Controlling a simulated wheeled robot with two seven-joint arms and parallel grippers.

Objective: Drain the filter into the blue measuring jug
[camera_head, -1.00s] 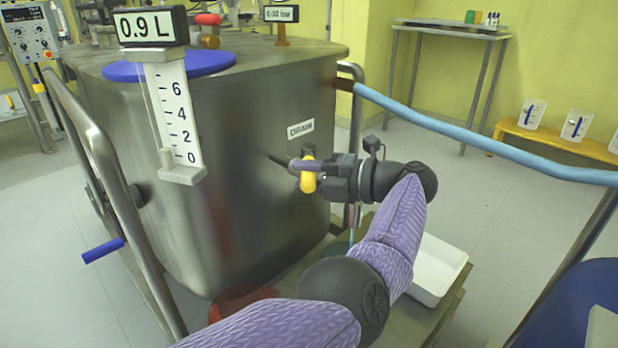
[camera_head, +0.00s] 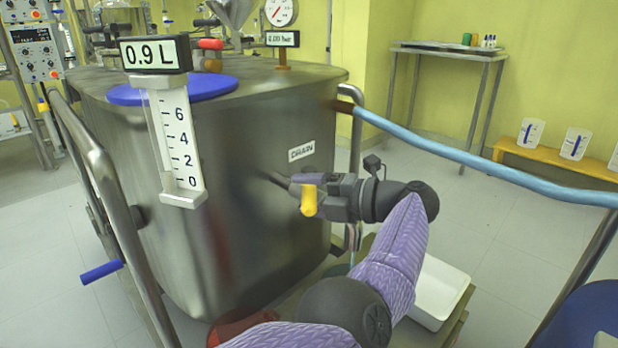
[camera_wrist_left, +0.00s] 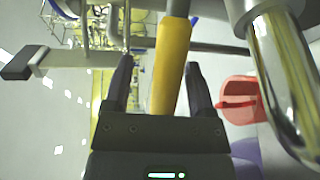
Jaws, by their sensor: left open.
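The filter is a large steel vessel (camera_head: 230,170) with a "DRAIN" label (camera_head: 301,150). A yellow valve handle (camera_head: 309,201) is below the label; in the wrist view the handle (camera_wrist_left: 171,68) runs between my fingers. My left gripper (camera_head: 309,181) is open around it, with a gap visible on both sides in the wrist view (camera_wrist_left: 158,85). My right gripper is out of view.
A white tray (camera_head: 438,297) lies on the low shelf to the right, and a red object (camera_head: 240,326) is low in front of the vessel. A blue hose (camera_head: 480,160) crosses on the right.

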